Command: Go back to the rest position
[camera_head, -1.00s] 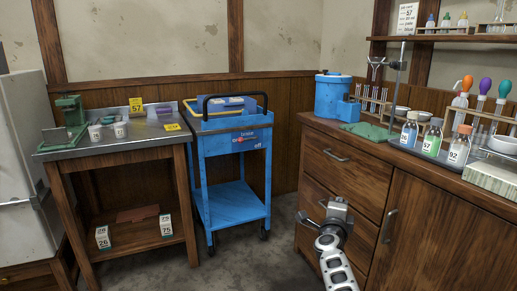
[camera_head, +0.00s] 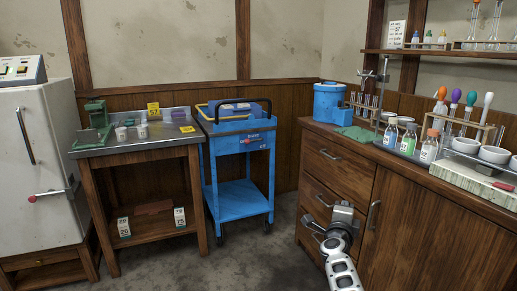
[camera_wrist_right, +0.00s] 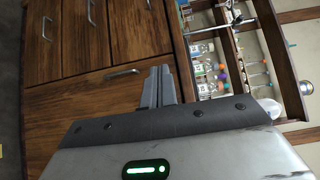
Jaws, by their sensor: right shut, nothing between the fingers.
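My right gripper (camera_head: 333,242) is in front of the wooden cabinet's drawers in the head view, with its arm coming up from the bottom edge. In the right wrist view its fingers (camera_wrist_right: 158,86) are together, with nothing between them. It is apart from the cabinet (camera_head: 425,235) as far as I can tell. My left gripper is not in either view.
The wooden cabinet carries a blue container (camera_head: 328,101), a green cloth (camera_head: 357,134), bottles and a tube rack. A blue cart (camera_head: 240,198) stands beside a metal-topped table (camera_head: 150,140). A white fridge (camera_head: 32,140) is at far left. Grey floor (camera_head: 245,262) is clear in front.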

